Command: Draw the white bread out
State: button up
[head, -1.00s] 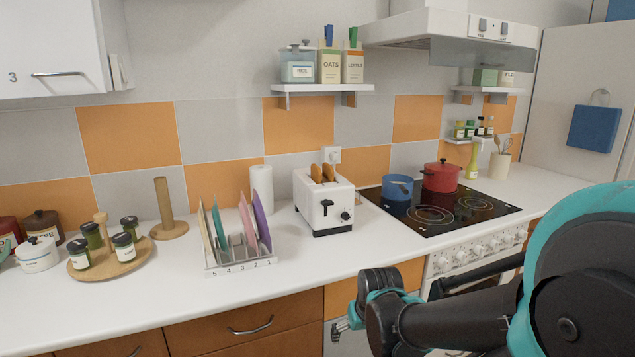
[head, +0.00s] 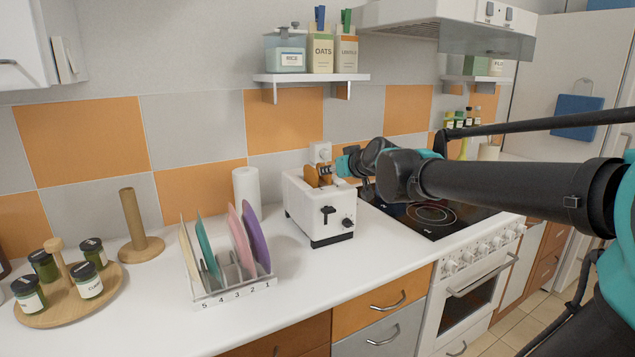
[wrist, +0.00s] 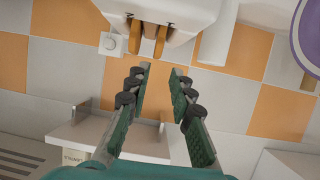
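The white toaster (head: 318,210) stands on the counter with two brown-tan bread slices (head: 312,176) sticking out of its top. In the wrist view the toaster (wrist: 180,10) is at the top edge, with one slice on the left (wrist: 133,38) and one on the right (wrist: 160,40). Neither slice looks clearly white, so I cannot tell which is the white bread. My gripper (wrist: 162,69) is open and empty, its fingertips pointing toward the slices but apart from them. In the head view my arm reaches in from the right and my gripper is beside the toaster top.
A plate rack (head: 235,288) with colored plates stands left of the toaster, and a paper towel roll (head: 246,192) behind it. A wall shelf (head: 310,77) with containers hangs above. The stove (head: 440,218) is to the right. The front counter is clear.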

aim_at(315, 173)
jog(key=x, duration=1)
jog(key=shift+w+f, duration=0.1)
jog(key=shift+x, duration=2.7)
jog(key=shift+w+d, duration=0.1)
jog(key=shift+r, duration=0.2)
grip_shut()
